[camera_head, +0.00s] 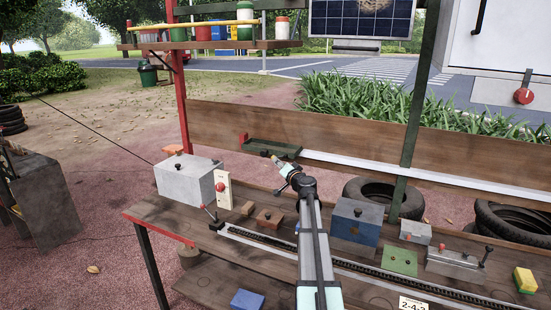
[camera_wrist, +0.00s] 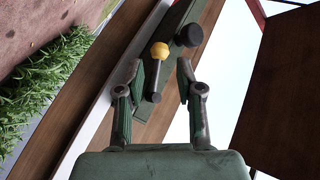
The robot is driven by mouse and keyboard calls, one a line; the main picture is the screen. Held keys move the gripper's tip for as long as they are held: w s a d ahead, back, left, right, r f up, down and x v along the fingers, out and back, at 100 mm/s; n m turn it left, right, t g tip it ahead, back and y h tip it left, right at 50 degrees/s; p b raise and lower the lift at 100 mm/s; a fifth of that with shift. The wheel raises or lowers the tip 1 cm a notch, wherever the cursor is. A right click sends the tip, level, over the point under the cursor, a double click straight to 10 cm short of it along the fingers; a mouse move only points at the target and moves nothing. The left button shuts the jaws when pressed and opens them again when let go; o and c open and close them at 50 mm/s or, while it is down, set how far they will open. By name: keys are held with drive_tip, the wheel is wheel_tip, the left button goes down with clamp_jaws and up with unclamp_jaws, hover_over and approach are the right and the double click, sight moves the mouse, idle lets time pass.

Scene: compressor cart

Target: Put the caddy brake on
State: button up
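The caddy looks to be the green tray (camera_head: 272,147) on the pale rail along the back board; its green plate (camera_wrist: 181,57) also shows in the wrist view. A short dark lever with a yellow ball knob (camera_wrist: 160,51) stands on it, perhaps the brake. A black round knob (camera_wrist: 189,35) is beside it. My gripper (camera_wrist: 158,72) is open, with the yellow-knobbed lever appearing between its fingers and a gap on both sides. I cannot tell whether the fingers reach its depth. In the head view my gripper (camera_head: 283,169) is just in front of the tray.
The pale rail (camera_head: 350,162) runs right from the tray. On the bench below stand a grey box (camera_head: 184,178), a blue box (camera_head: 356,222), a green plate (camera_head: 399,260) and a chain track (camera_head: 290,248). A dark green post (camera_head: 412,140) rises right of my arm.

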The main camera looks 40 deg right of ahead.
sight(278, 157)
drive_tip(key=shift+p+x, duration=0.5)
drive_tip(key=shift+x, duration=1.8)
clamp_jaws()
